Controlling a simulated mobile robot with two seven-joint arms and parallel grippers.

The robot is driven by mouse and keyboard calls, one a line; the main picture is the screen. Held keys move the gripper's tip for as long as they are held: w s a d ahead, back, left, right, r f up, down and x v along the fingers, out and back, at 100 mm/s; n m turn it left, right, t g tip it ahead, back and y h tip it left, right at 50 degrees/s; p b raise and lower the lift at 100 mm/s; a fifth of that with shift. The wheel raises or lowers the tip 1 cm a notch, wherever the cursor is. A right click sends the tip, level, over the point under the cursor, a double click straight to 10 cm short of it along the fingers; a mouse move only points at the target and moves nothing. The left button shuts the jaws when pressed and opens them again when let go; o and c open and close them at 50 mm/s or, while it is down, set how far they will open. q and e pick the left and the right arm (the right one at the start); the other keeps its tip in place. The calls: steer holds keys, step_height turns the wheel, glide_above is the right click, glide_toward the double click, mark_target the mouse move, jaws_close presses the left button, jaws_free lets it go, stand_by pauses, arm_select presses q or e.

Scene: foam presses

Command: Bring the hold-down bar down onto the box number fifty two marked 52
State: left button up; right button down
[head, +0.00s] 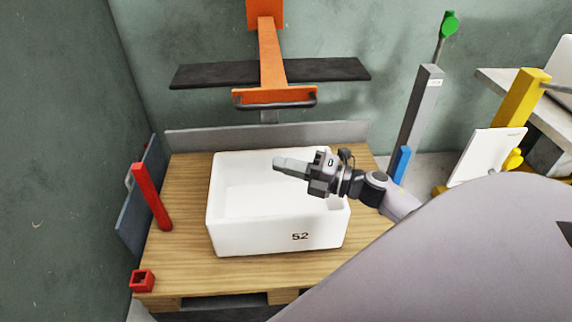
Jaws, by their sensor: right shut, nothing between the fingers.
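The white box marked 52 (262,236) stands upright on a wooden pallet top, open side up. The hold-down bar (200,75) is a dark horizontal bar on an orange arm (270,50), raised behind and above the box. An orange bracket with a dark handle (274,101) is at the front of the arm. My right gripper (278,163) is shut and empty, over the box's opening and pointing left, apart from the handle. Part of the box's right side is hidden behind my right arm. My left gripper is not in view.
The wooden top (180,240) carries a red post (152,197) and a small red block (142,281) at left. A grey backboard (190,140) stands behind the box. A grey post (417,120) and a yellow post (520,105) stand at right. Space between bar and box looks free.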

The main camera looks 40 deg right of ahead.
stand_by(0.5)
steer(key=c, duration=1.1)
jaws_free()
steer(key=shift+s, duration=0.1)
steer(key=shift+v, duration=3.45)
steer(key=shift+d, duration=0.1)
